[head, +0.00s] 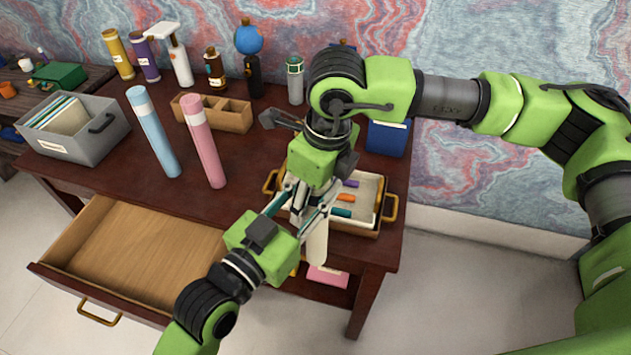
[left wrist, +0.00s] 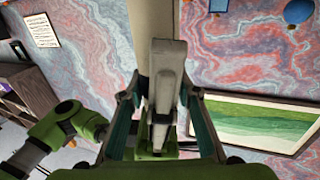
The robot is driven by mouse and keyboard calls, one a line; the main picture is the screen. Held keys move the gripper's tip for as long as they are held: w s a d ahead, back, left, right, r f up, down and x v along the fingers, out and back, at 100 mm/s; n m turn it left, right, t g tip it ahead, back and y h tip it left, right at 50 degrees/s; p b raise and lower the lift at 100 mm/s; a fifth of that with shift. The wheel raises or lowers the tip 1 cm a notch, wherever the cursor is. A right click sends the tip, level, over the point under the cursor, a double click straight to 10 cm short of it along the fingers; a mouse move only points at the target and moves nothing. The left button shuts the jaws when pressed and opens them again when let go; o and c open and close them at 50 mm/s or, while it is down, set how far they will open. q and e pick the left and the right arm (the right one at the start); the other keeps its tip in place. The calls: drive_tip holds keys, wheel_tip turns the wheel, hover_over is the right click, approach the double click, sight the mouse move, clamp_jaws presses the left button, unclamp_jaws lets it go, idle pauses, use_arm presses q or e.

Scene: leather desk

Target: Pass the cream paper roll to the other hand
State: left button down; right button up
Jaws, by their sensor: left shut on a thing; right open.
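The cream paper roll (head: 318,243) shows in the head view as a pale rounded end hanging below my two grippers, in front of the tray. Most of it is hidden by the grippers. My left gripper (head: 299,208) comes from lower left and is shut on the roll. My right gripper (head: 308,194) points down from above, open, with its fingers close around the same spot; contact with the roll cannot be told. In the left wrist view, a pale grey upright shape stands between the teal-sided fingers of my left gripper (left wrist: 164,118).
A tray (head: 390,208) with coloured sticks lies under the grippers. A blue roll (head: 153,130) and a pink roll (head: 204,142) stand to the left. A grey file box (head: 95,140), wooden organiser (head: 232,115) and several bottles stand behind. A drawer (head: 145,260) is open in front.

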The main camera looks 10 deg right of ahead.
drive_tip(key=shift+a+f, duration=0.1)
drive_tip(key=shift+f, duration=0.6)
drive_tip(key=c, duration=1.3)
use_arm(q)
drive_tip(key=c, duration=1.4)
unclamp_jaws()
drive_tip(key=shift+c, duration=0.2)
drive_tip(key=shift+s, duration=0.1)
use_arm(e)
drive_tip(key=shift+w, duration=0.1)
